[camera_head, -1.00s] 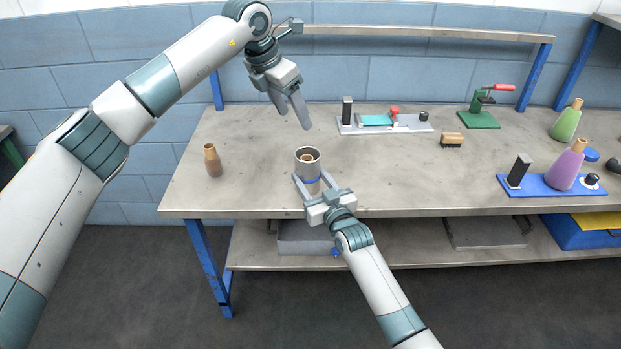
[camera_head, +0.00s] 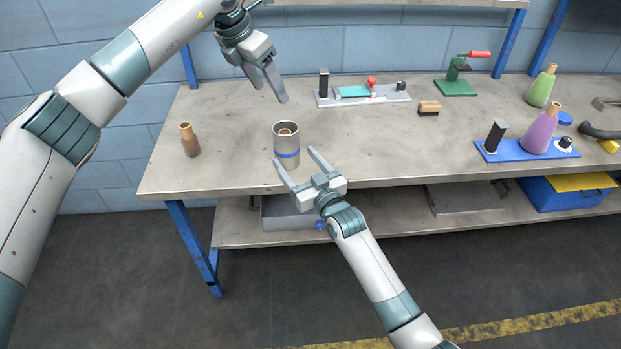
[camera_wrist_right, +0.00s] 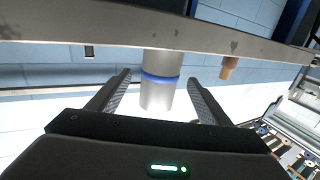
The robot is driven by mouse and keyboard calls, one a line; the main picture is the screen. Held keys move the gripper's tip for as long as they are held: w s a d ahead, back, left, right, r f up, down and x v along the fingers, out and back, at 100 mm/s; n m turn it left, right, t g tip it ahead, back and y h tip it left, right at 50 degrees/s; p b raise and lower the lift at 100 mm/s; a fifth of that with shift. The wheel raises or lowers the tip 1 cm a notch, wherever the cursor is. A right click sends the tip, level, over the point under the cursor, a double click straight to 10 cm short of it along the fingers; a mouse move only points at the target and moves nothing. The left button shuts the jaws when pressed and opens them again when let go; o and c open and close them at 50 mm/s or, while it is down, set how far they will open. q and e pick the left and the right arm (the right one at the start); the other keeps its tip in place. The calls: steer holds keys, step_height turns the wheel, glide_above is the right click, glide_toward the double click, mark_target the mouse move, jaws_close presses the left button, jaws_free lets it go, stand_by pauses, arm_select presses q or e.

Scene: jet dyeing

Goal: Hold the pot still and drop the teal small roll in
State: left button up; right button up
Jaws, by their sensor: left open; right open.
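The grey pot (camera_head: 287,158) with a blue band stands upright near the table's front edge. A tan, ring-shaped tip (camera_head: 286,131) shows inside its mouth; the colour of the body below is hidden. My left gripper (camera_head: 270,94) is open and empty, above and behind the pot. My right gripper (camera_head: 296,159) is open at the pot's front, fingers pointing towards it. In the right wrist view the pot (camera_wrist_right: 158,92) appears between the two spread fingers, with gaps on both sides.
A brown cone (camera_head: 189,141) stands left on the table (camera_head: 230,165). Behind are a grey fixture (camera_head: 325,97) with a teal block (camera_head: 353,91), a brush (camera_head: 429,108) and a green press (camera_head: 455,87).

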steer(key=v, duration=0.7)
steer(key=shift+s, duration=0.35)
steer(key=shift+d, duration=0.1)
